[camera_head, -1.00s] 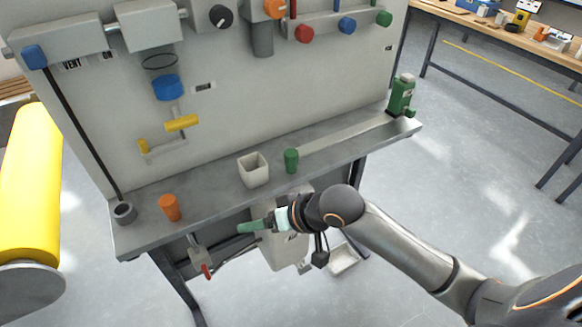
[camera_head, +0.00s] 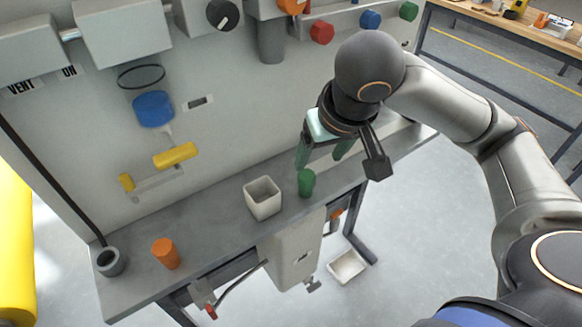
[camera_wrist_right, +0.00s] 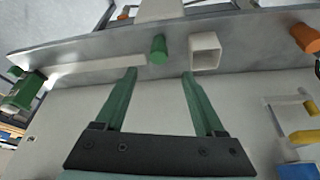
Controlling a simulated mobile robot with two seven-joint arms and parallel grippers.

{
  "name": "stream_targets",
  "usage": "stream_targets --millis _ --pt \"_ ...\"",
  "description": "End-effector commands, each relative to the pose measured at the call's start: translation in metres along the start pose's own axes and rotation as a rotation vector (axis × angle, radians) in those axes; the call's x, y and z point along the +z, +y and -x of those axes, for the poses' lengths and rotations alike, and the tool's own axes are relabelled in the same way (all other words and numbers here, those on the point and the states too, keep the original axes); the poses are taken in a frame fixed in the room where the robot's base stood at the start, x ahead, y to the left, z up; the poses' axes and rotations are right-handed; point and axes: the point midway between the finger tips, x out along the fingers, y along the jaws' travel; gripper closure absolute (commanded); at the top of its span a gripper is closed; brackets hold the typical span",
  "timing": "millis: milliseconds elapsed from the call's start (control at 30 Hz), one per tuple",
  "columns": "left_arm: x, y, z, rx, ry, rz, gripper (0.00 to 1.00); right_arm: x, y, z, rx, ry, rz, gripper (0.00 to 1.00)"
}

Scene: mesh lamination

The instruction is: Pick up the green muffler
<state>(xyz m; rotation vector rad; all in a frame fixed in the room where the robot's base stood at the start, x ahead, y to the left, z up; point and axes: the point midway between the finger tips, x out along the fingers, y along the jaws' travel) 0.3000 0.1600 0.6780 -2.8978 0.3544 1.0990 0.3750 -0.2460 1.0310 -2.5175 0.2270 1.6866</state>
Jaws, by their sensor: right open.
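The green muffler (camera_head: 306,183) is a small green cylinder standing upright on the grey bench shelf, just right of a white square cup. It also shows in the right wrist view (camera_wrist_right: 158,50), beyond and between the fingertips. My right gripper (camera_head: 325,160) is open, with its two green fingers above and close to the muffler in the head view. In the right wrist view the open fingers (camera_wrist_right: 160,74) have nothing between them. I cannot tell the exact gap to the muffler. My left gripper is not in view.
The white square cup (camera_head: 262,199) stands close beside the muffler. An orange cylinder (camera_head: 165,253) and a grey ring-shaped holder (camera_head: 110,262) stand farther left on the shelf (camera_head: 215,228). The upright panel (camera_head: 225,130) rises behind, with yellow handles (camera_head: 176,155).

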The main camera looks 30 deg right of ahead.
Motion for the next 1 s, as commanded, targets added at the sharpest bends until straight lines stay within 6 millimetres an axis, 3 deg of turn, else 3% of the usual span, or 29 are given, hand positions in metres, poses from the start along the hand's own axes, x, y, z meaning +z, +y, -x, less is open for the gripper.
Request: stream_targets --millis 167,400,667,1000 --pt "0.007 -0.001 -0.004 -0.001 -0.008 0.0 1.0 0.002 0.002 -0.014 0.007 -0.003 -0.003 0.29" --pt "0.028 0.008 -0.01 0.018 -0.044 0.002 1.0 0.002 0.002 -0.058 0.006 -0.003 -0.003 0.29" --pt "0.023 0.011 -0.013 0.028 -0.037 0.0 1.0 0.001 0.002 -0.079 0.004 -0.001 -0.002 0.29" --pt "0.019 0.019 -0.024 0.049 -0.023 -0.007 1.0 0.001 0.004 -0.123 0.005 -0.001 -0.001 0.29"
